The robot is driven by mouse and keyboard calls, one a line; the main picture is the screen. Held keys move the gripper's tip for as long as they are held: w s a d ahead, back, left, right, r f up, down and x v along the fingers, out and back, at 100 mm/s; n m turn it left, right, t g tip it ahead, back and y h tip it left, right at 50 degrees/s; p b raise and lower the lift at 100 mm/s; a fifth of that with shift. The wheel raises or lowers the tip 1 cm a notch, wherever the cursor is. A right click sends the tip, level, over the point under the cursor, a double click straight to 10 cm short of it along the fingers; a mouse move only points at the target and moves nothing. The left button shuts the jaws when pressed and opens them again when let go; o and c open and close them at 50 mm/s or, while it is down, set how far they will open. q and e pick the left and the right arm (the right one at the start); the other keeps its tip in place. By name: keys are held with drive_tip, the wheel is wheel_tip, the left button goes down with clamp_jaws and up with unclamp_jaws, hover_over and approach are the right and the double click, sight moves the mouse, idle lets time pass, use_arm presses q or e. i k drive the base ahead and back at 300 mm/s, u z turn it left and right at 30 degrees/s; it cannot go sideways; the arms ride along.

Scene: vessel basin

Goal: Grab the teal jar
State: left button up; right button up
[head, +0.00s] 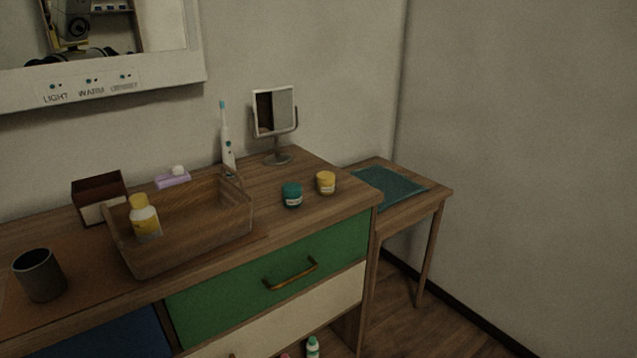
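The teal jar (292,195) is a small round jar with a teal lid and a pale label band. It stands upright on the wooden dresser top (335,212), right of the wooden basin and near the front edge. A similar yellow jar (326,183) stands just to its right, slightly farther back, with a small gap between them. Neither of my grippers shows in the head view.
A wooden basin (190,250) holds a yellow-capped bottle (144,217). An electric toothbrush (227,140) and small mirror (275,115) stand behind. A dark cup (39,275) is at left. A side table (440,193) with a teal cloth (388,187) stands at right.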

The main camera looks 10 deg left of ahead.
sight(292, 196)
drive_tip(key=i, duration=0.4)
drive_tip(key=u, duration=1.25)
